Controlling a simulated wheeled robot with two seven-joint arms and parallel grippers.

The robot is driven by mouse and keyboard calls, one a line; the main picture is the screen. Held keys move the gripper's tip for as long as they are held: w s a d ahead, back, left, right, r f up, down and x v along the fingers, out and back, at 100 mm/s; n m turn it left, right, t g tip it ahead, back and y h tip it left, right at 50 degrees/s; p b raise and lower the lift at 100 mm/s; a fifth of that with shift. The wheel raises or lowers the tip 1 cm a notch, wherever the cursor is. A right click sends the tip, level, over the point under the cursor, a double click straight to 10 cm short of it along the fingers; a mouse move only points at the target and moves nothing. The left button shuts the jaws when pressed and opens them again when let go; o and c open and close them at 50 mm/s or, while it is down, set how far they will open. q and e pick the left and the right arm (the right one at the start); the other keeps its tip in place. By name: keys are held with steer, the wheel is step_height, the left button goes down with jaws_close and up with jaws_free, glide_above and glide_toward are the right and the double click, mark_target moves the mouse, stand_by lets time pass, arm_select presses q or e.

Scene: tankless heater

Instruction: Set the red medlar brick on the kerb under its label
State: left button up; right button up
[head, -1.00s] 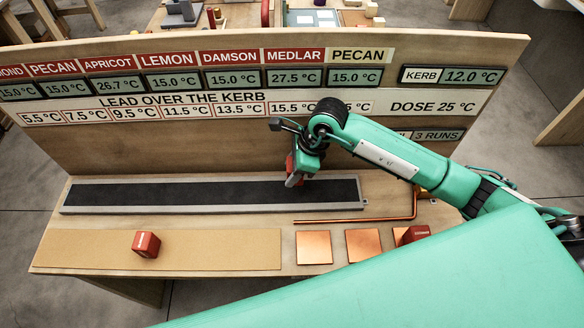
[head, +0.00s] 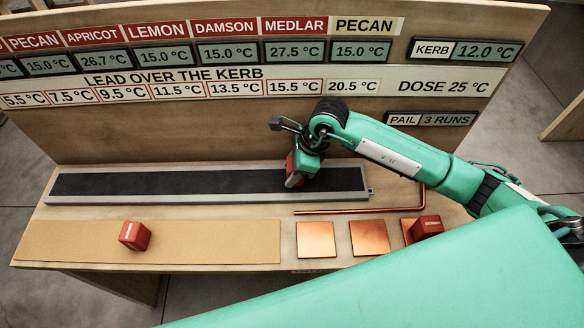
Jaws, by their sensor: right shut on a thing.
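My right gripper (head: 293,181) is shut on a red brick (head: 290,168) over the right part of the kerb, a long dark strip (head: 180,184) in a grey frame. The gripper hides much of this brick, and I cannot read its name or tell whether it touches the kerb. The red MEDLAR label (head: 295,26) is on the upright board behind, above a 27.5 °C display, and roughly in line with the gripper. My left gripper is not in view.
A red brick (head: 135,235) lies on the tan mat (head: 210,243) at front left. Another red brick (head: 427,226) sits on the rightmost copper plate. Two bare copper plates (head: 316,239) and a copper pipe (head: 360,210) lie nearby. The kerb's left part is clear.

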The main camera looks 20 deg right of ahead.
arm_select(q)
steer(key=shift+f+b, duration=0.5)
steer(key=shift+b, duration=0.05)
arm_select(e)
steer(key=shift+f, duration=0.5)
steer(key=o, duration=1.2)
steer(key=shift+o, duration=0.2)
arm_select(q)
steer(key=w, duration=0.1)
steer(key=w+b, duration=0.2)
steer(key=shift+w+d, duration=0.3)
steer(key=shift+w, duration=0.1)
arm_select(e)
steer(key=v, duration=1.3)
steer(key=shift+d+r, duration=0.15)
steer(key=shift+r, duration=0.2)
steer(key=shift+s, duration=0.1)
